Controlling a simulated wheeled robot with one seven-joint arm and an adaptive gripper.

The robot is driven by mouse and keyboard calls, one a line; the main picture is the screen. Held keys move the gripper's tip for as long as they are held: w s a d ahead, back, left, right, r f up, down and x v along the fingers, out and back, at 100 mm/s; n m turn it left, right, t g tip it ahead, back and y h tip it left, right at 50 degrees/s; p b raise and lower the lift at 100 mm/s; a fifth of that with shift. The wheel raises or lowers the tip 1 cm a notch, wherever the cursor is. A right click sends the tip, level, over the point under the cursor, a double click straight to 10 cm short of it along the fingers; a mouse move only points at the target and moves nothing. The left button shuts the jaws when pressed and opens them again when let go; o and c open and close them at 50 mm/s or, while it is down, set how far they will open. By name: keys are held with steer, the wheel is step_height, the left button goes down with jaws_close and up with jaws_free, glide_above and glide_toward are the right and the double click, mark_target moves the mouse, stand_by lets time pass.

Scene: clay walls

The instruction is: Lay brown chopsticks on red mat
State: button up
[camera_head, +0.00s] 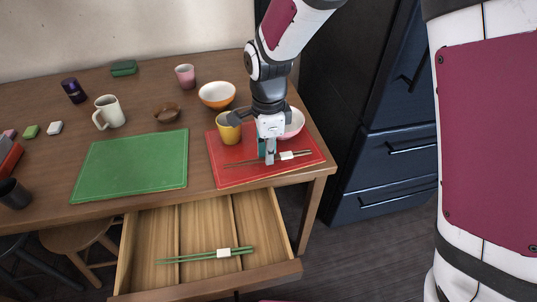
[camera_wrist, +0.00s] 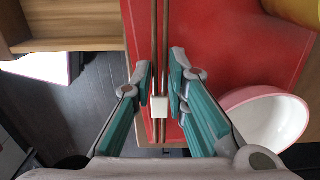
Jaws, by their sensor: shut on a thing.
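The brown chopsticks (camera_head: 240,162) are a thin pair joined by a white band. They run left to right across the front part of the red mat (camera_head: 228,178), on it or just above it; I cannot tell which. My gripper (camera_head: 268,158) points down over the mat and is shut on the chopsticks beside the white band. In the wrist view the chopsticks (camera_wrist: 160,30) pass between the teal-padded fingers (camera_wrist: 161,85), with the red mat (camera_wrist: 230,40) behind them.
A yellow mug (camera_head: 229,132) and a pink-white bowl (camera_wrist: 265,118) stand on the mat's back part, close to my gripper. A green mat (camera_head: 130,165) lies bare to the left. The open drawer (camera_head: 205,285) below holds green chopsticks (camera_head: 190,257).

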steer(key=shift+f, duration=0.95)
steer(key=shift+f, duration=0.2)
steer(key=o, duration=0.8)
steer(key=shift+r, duration=0.1)
step_height(320, 180, up, 12)
steer(key=shift+r+p, duration=0.15)
steer(key=shift+p, duration=1.1)
